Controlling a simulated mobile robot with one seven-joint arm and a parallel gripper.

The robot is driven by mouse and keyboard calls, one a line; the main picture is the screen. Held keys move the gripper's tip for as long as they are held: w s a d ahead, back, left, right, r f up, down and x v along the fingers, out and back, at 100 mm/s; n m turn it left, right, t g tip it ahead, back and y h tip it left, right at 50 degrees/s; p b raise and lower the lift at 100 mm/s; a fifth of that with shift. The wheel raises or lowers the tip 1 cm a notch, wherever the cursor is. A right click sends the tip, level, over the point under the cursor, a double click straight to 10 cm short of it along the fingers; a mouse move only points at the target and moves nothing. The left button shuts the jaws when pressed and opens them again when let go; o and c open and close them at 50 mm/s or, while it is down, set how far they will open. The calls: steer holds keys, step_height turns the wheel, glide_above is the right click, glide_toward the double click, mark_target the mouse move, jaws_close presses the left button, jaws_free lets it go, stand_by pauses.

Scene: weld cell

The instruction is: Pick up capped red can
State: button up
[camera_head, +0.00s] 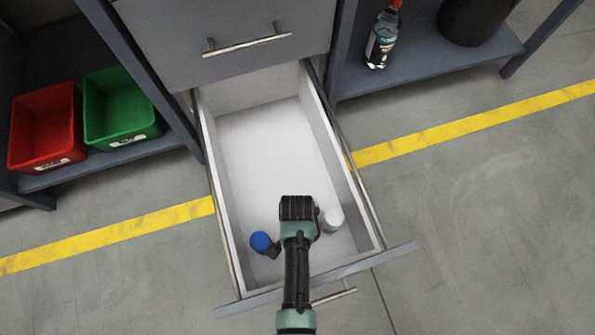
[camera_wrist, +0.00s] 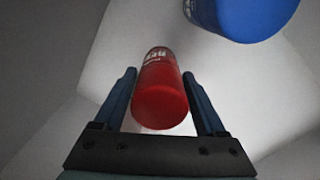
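The red can (camera_wrist: 162,98) lies in view in the wrist view, with its rounded red end toward the camera and some white lettering at its far end. My gripper (camera_wrist: 160,72) is open around it, one finger on each side. Narrow gaps show between the can and both fingers. In the head view my arm covers the gripper's fingers and the red can, above the front part of the open drawer (camera_head: 235,160).
A blue-topped container (camera_head: 261,242) stands left of my arm in the drawer; blue also shows in the wrist view (camera_wrist: 245,12). A white-topped item (camera_head: 332,219) is at right. The drawer's rear is empty. Red (camera_head: 46,128) and green (camera_head: 120,105) bins stand outside.

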jaws_close()
steer(key=shift+r, duration=0.1)
